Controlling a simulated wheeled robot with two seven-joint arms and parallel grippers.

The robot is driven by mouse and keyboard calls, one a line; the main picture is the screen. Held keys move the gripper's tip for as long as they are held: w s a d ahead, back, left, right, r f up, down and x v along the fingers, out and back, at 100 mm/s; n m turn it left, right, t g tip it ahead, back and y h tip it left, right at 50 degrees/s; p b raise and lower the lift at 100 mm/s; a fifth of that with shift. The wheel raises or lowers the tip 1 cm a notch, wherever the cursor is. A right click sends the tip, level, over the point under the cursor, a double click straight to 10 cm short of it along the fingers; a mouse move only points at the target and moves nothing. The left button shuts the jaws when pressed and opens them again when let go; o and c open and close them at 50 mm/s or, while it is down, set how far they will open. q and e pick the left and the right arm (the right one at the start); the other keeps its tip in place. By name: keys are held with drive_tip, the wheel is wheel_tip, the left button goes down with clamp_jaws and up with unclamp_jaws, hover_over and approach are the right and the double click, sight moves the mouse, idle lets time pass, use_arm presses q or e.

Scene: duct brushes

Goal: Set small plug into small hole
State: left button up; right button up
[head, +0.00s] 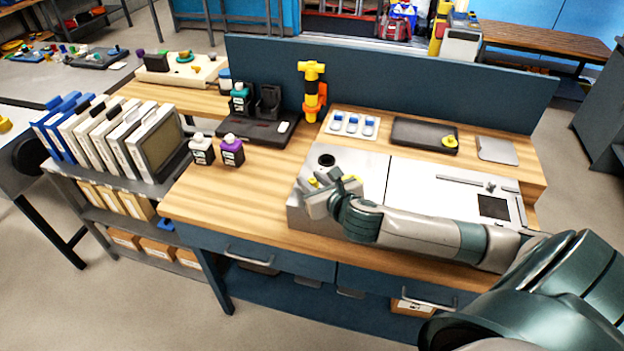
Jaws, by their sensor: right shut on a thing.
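My right gripper (317,184) is low over the left part of the metal box (372,165) on the workbench. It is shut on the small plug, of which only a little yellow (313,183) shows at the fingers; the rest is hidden. A dark round hole (327,160) is in the box top, just behind the gripper and apart from it. A smaller hole cannot be made out; my gripper and forearm cover part of the top. Another yellow plug (450,142) lies on the black tray (410,131) at the back. My left gripper is out of view.
A yellow and orange tool (312,88) stands upright behind the box. White-and-purple (232,150) and white-and-black bottles (202,149) stand left of it. A rack of upright panels (115,135) is at far left. The bench's left front is clear. A blue partition (400,75) closes the back.

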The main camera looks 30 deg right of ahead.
sight(312, 180)
drive_tip(key=shift+p, duration=0.55)
idle(1.2)
drive_tip(key=shift+r+p, duration=0.75)
drive_tip(key=shift+p, duration=0.35)
drive_tip(key=shift+p, duration=0.4)
idle(1.3)
drive_tip(key=shift+r+p, duration=0.8)
drive_tip(key=shift+p, duration=0.25)
drive_tip(key=shift+p, duration=0.45)
idle(0.9)
idle(0.4)
drive_tip(key=o, duration=0.7)
drive_tip(key=shift+s, duration=0.1)
